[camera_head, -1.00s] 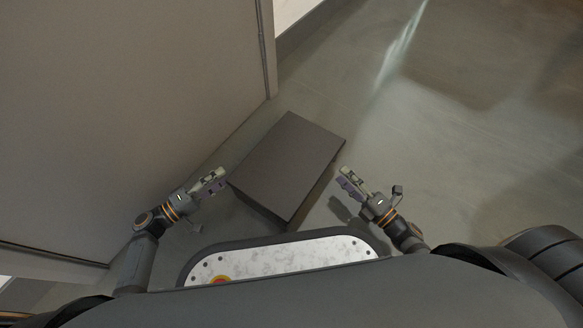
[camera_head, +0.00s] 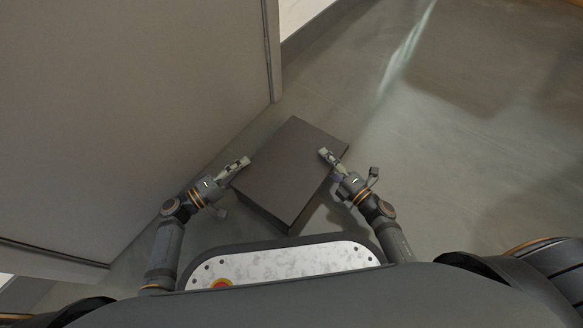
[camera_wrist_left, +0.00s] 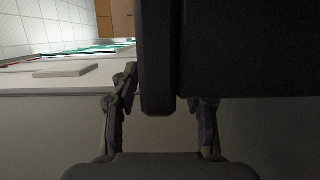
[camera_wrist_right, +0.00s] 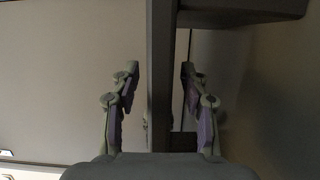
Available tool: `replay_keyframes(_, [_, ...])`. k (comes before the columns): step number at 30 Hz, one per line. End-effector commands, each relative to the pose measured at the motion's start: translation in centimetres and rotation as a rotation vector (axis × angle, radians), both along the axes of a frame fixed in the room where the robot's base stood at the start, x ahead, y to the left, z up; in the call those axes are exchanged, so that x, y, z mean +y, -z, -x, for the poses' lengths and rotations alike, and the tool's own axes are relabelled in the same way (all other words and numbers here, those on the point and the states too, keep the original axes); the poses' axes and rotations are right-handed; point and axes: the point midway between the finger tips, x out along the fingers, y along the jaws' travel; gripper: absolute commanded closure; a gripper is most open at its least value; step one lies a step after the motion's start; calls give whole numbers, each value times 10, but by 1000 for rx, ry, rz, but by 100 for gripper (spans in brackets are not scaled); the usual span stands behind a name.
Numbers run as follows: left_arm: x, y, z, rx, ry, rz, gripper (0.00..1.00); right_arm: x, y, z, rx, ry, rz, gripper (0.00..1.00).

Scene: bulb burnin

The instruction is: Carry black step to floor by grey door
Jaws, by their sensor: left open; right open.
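The black step (camera_head: 292,165) stands in front of my base, beside the large grey door (camera_head: 130,110). My left gripper (camera_head: 240,165) is at the step's left edge in the head view. In the left wrist view a dark panel of the step (camera_wrist_left: 157,60) passes between its open fingers. My right gripper (camera_head: 330,157) is at the step's right edge. In the right wrist view a dark panel of the step (camera_wrist_right: 161,75) runs between its open fingers. Whether any finger touches the step cannot be told. The step's underside is hidden.
The grey floor (camera_head: 460,150) is clear to the right of the step. The door's vertical edge is close behind the step at the upper left. A narrow strip of floor lies between the step and the door. My base front is just below the step.

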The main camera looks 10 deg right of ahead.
Motion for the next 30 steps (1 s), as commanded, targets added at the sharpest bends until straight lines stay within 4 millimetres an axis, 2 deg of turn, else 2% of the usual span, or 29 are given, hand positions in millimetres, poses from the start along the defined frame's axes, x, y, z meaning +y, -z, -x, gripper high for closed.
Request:
replay_keyframes(10, [-3,0,-2,1,0,1,55,2,0,-4,0,0,0,55])
replay_keyframes(20, [-3,0,-1,0,0,0,98,2,0,-4,0,0,0,98])
replay_keyframes(30, [-2,0,-1,0,0,0,100,2,0,-3,1,0,1,100])
